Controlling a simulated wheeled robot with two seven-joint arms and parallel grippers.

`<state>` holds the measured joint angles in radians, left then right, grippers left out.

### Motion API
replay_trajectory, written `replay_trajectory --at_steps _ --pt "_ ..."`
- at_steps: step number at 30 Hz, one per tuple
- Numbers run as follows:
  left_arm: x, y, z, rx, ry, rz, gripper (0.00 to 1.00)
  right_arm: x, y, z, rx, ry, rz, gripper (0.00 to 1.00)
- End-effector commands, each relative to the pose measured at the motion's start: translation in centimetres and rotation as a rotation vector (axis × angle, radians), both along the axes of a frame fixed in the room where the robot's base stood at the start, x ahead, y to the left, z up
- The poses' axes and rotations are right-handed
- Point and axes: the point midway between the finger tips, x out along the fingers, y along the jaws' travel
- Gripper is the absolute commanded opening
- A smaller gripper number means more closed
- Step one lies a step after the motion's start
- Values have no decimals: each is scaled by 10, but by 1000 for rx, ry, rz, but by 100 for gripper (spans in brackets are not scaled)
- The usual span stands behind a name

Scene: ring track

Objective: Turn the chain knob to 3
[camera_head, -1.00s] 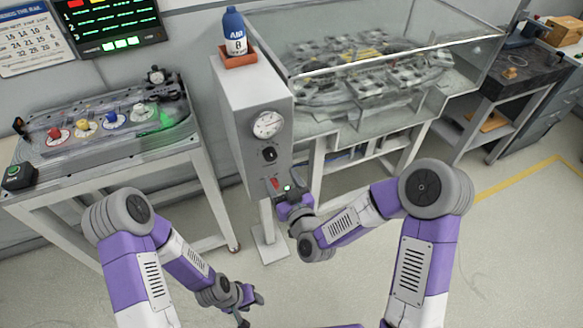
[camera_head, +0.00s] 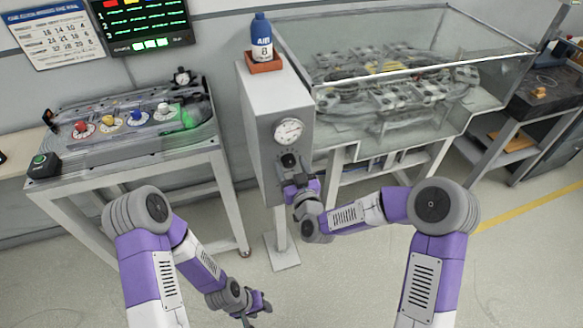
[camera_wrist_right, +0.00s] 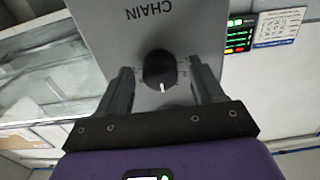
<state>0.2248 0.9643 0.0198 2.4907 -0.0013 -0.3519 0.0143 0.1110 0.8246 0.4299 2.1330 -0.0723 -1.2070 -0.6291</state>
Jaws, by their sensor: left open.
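The black chain knob (camera_wrist_right: 159,69) sits on the grey panel under the upside-down word CHAIN in the right wrist view. Its white pointer points down in that picture, toward my gripper's palm; the numbers around it are too small to read. My right gripper (camera_wrist_right: 162,84) is open, with one finger on each side of the knob and a gap to it on both sides. My left gripper (camera_head: 258,305) is open and empty, low over the floor.
A round gauge (camera_head: 289,131) is above the knob, and a blue bottle (camera_head: 262,38) stands on the cabinet. A table with coloured knobs (camera_head: 110,124) is at left. A glass-covered ring track (camera_head: 395,80) is at right. The floor in front is clear.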

Motion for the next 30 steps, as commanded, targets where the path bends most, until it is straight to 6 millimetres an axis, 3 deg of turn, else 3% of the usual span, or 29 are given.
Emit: replay_trajectory --at_steps 1,10,20,30 --pt "0 0 0 0 0 0 43 0 0 0 0 0 0 58" --pt "0 0 0 0 0 0 43 0 0 0 0 0 0 13" --pt "0 0 -8 0 0 0 43 0 0 -1 -60 -23 1 13" --pt "0 0 -32 0 0 0 43 0 0 -2 -272 -91 1 13"
